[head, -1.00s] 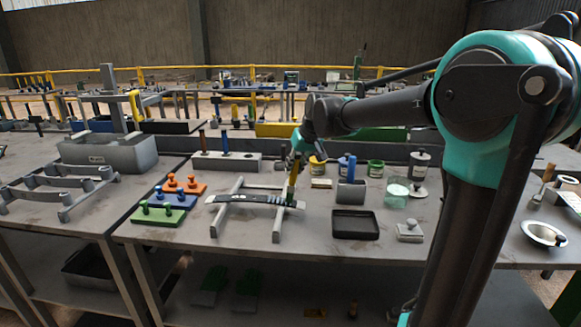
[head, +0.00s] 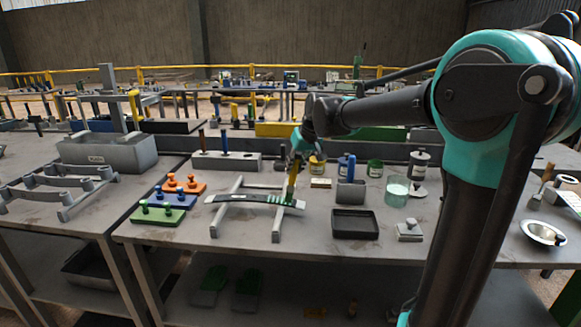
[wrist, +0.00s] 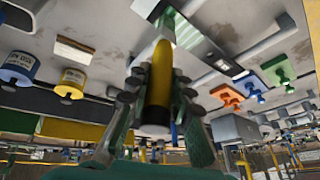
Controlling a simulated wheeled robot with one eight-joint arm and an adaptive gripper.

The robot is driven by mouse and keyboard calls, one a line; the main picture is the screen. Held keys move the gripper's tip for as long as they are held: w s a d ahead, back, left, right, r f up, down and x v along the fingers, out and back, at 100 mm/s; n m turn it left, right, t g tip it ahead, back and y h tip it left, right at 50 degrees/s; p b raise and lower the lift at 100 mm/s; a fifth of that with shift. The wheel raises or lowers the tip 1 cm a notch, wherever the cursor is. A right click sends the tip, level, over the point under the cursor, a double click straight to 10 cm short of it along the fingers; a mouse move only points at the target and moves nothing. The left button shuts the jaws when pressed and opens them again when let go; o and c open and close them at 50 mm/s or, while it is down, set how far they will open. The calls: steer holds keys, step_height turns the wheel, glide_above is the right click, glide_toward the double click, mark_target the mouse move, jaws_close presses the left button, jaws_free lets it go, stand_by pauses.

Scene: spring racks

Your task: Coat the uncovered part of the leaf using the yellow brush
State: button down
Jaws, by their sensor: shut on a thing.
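A curved dark grey leaf (head: 238,199) lies across a light grey rack (head: 222,222) on the table. Green with pale stripes shows on its right part, beside the brush; the rest looks dark grey. In the wrist view the leaf (wrist: 228,64) runs diagonally, with green on its near stretch. My gripper (head: 296,158) is shut on the yellow brush (head: 292,188), above the leaf's right end. In the wrist view the fingers clasp the yellow handle (wrist: 160,75). The brush head points down at the leaf; its bristles and exact contact are hard to make out.
Green (head: 157,213), blue (head: 174,199) and orange (head: 186,186) knobbed blocks stand left of the rack. A black tray (head: 355,237), a holder (head: 350,193), a glass jar (head: 397,192) and several cans stand to the right. Bare table lies in front of the rack.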

mark_target(298, 153)
steer(key=shift+d+r, duration=0.15)
steer(key=shift+r, duration=0.85)
steer(key=shift+d+r, duration=0.2)
steer(key=shift+r, duration=0.8)
steer(key=shift+d+r, duration=0.15)
steer(key=shift+r, duration=0.95)
steer(key=shift+d+r, duration=0.2)
steer(key=shift+r, duration=1.2)
